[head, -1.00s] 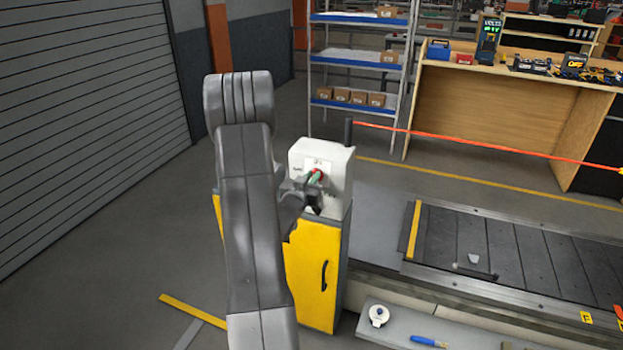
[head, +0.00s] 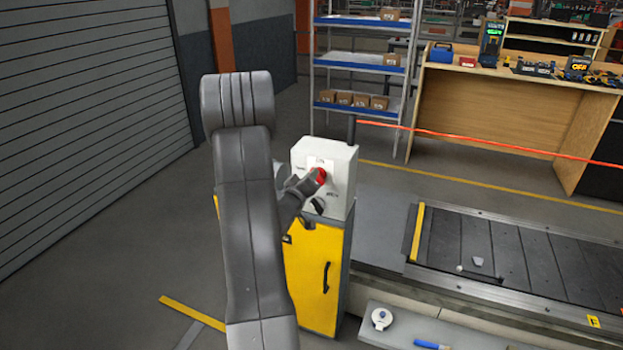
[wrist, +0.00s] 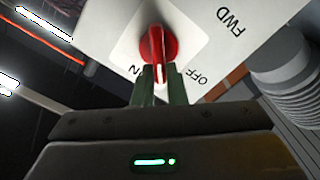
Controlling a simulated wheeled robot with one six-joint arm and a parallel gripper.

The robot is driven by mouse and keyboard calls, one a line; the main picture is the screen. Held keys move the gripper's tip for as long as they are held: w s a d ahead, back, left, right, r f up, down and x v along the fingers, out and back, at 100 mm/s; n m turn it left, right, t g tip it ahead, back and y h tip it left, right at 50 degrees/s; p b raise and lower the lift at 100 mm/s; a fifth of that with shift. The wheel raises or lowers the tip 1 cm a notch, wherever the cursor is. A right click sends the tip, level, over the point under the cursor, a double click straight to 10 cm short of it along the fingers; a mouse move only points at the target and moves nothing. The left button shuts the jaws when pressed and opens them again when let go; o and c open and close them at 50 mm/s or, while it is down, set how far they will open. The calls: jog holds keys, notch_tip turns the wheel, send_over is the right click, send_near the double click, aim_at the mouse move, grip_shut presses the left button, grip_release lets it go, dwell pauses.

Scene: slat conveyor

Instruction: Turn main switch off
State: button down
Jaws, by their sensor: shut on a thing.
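The main switch is a red rotary knob (wrist: 158,45) on a white plate with ON and OFF lettering, in the wrist view. It also shows at the front of the white control box (head: 340,165) in the head view, where the knob (head: 321,176) is partly covered by my gripper. My gripper (wrist: 160,72) has its two greenish fingers closed on the sides of the knob's grip. The white mark on the knob sits between the fingertips, between the ON and OFF lettering.
The box stands on a yellow cabinet (head: 314,275). A dark selector knob (head: 318,205) sits just below the red one. The slat conveyor (head: 500,250) runs to the right. A red-orange barrier line (head: 450,136) stretches right from a post behind the box.

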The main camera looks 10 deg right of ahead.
jog(key=shift+w+a+f+n+p, duration=0.1)
jog(key=shift+f+n+p, duration=0.1)
jog(key=shift+n, duration=1.35)
jog(key=shift+w+a+f+n+p, duration=0.1)
jog(key=shift+f+n+p, duration=0.1)
jog(key=shift+n, duration=1.4)
jog(key=shift+a+f+n+p, duration=0.1)
jog(key=shift+f+n, duration=0.1)
jog(key=shift+n, duration=1.35)
jog(key=c, duration=1.5)
grip_release()
jog(key=shift+o, duration=0.2)
jog(key=shift+f, duration=0.1)
jog(key=b+v, duration=0.2)
jog(key=v, duration=1.1)
jog(key=shift+s+a, duration=0.2)
jog(key=shift+s, duration=0.15)
